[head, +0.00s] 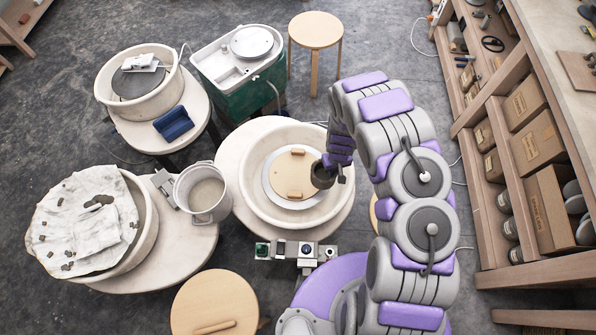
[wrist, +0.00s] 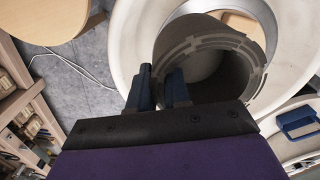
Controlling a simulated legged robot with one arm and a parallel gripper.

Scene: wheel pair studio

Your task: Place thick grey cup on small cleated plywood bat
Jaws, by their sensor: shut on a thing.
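The thick grey cup (head: 321,177) is at the end of my arm in the head view, over the right edge of the bat. In the wrist view the cup (wrist: 205,62) is large, with its notched rim towards the camera. My gripper (wrist: 162,88) is shut on the cup's wall, one finger inside and one outside. The small cleated plywood bat (head: 288,176) lies on the round wheel head inside a white basin, with a cleat at its top and bottom. Part of the bat (wrist: 240,22) shows beyond the cup. Whether the cup touches the bat cannot be told.
The white splash basin (head: 251,199) surrounds the wheel head. A grey bucket (head: 203,193) stands to its left, beside a cloth-covered basin (head: 142,240). A control box (head: 295,251) is in front. A wooden stool (head: 316,31) stands behind, and shelves (head: 512,130) line the right.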

